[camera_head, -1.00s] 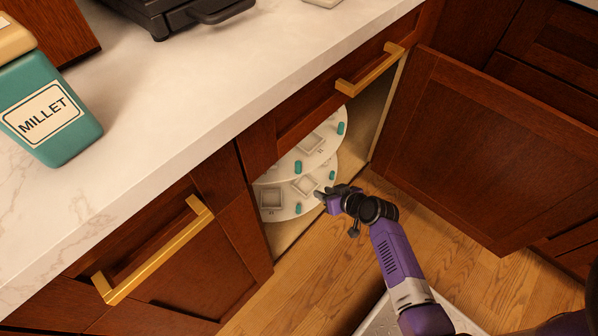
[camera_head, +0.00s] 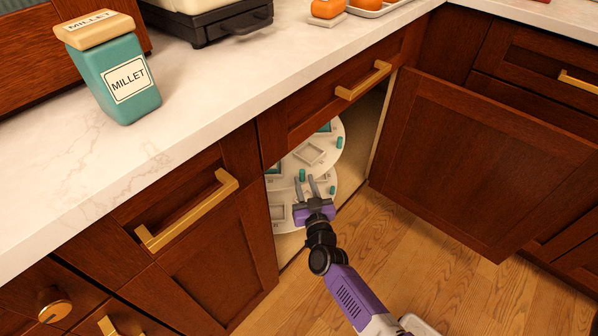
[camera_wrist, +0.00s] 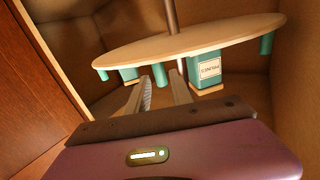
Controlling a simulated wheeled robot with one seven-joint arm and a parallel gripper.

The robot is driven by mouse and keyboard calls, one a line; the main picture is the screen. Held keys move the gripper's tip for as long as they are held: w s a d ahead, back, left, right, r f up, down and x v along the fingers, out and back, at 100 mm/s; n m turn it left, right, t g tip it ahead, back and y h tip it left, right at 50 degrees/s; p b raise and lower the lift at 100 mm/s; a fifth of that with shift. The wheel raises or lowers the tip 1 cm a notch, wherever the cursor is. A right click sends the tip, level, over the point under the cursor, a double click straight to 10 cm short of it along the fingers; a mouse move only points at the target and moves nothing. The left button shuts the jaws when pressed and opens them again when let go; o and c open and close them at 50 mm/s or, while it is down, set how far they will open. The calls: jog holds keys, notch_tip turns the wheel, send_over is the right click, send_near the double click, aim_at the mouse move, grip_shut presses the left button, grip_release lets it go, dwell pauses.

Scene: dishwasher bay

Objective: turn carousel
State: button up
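The carousel is two round pale shelves, an upper one (camera_head: 318,152) and a lower one (camera_head: 282,198), inside the open corner cabinet. Teal pegs stand on them, one at the upper shelf's right (camera_head: 340,142). My gripper (camera_head: 306,180) is open at the front of the lower shelf, its two fingers pointing inward. The wrist view looks upside down. There a shelf (camera_wrist: 195,38) spans the top on a central pole (camera_wrist: 172,15). A teal peg (camera_wrist: 160,76) shows between the open fingertips, with no clear contact. A labelled teal canister (camera_wrist: 207,72) is just right of them.
The cabinet door (camera_head: 485,160) stands open on the right. A drawer with a gold handle (camera_head: 363,80) is above the opening, and the counter (camera_head: 210,95) overhangs. A millet canister (camera_head: 118,75) stands on it. The wood floor (camera_head: 420,235) is clear.

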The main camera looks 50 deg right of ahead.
aim_at(300, 167)
jog(key=b+x, duration=0.1)
jog(key=x, duration=0.5)
jog(key=shift+w+d+b, duration=0.25)
jog(key=shift+w+b, duration=0.05)
jog(key=shift+c, duration=0.5)
grip_shut()
dwell(0.7)
